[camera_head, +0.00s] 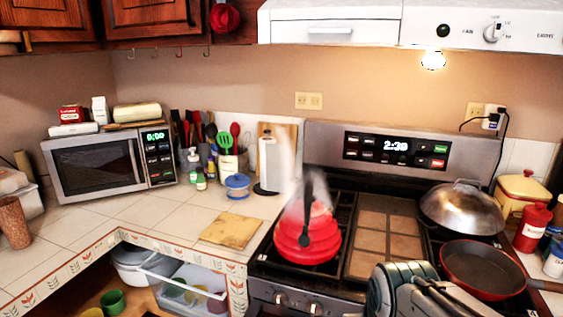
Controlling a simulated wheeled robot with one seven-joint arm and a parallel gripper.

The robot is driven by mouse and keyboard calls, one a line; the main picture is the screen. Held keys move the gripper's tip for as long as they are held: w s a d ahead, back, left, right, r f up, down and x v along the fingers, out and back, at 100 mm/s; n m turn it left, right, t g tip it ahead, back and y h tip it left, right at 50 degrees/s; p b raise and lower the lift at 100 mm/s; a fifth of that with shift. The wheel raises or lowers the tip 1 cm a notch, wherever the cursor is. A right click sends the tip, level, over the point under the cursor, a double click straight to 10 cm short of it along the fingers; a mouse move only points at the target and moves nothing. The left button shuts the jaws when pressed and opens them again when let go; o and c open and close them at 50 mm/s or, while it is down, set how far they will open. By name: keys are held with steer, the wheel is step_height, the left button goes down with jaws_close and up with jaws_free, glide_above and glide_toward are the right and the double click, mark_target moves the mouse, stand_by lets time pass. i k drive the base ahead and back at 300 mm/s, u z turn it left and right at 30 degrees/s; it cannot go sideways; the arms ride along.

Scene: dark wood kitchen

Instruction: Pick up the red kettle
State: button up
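The red kettle (305,240) stands upright on the left front part of the stove top. Its dark handle rises above it, and whitish steam hangs over it. Part of my arm, near my gripper (415,295), shows at the bottom right of the head view, in front of the stove and to the right of the kettle. It is apart from the kettle in the picture. The fingertips cannot be made out, so I cannot tell whether the gripper is open or shut.
A red-rimmed pan (484,268) and a domed lidded pan (462,208) occupy the stove's right side. A cutting board (231,231) lies on the counter left of the kettle. A microwave (100,165) stands further left. The range hood (410,24) hangs above.

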mark_target(321, 249)
steer(key=u, duration=1.45)
steer(key=i, duration=1.15)
steer(key=z, duration=1.7)
